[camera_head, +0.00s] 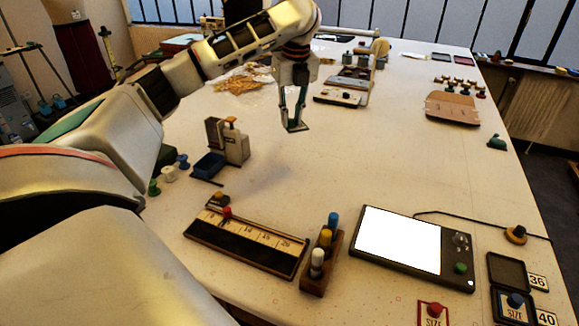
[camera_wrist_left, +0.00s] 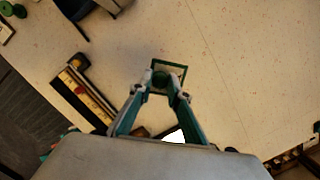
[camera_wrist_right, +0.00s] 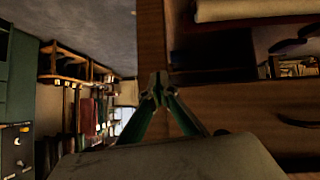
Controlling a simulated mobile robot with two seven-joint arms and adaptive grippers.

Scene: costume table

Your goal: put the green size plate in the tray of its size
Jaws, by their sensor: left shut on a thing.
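My left gripper (camera_head: 293,122) is shut on the green size plate (camera_head: 299,127) and holds it above the middle of the table. In the left wrist view the fingertips close on the plate's green knob (camera_wrist_left: 160,79), with the square green-edged plate (camera_wrist_left: 181,68) beneath; its number is not readable. At the front right is an empty dark tray (camera_head: 507,271) beside a 36 label (camera_head: 538,282). In front of it, by a 40 label (camera_head: 547,318), a blue-knobbed size plate (camera_head: 515,308) lies in the other tray. My right gripper (camera_wrist_right: 157,82) shows only in its wrist view, fingertips together and empty.
A red-knobbed size plate (camera_head: 432,314) lies at the front edge. A light pad (camera_head: 400,240), a peg rack (camera_head: 322,262) and a ruler board (camera_head: 245,242) stand between the gripper and the front edge. The table's middle right is clear.

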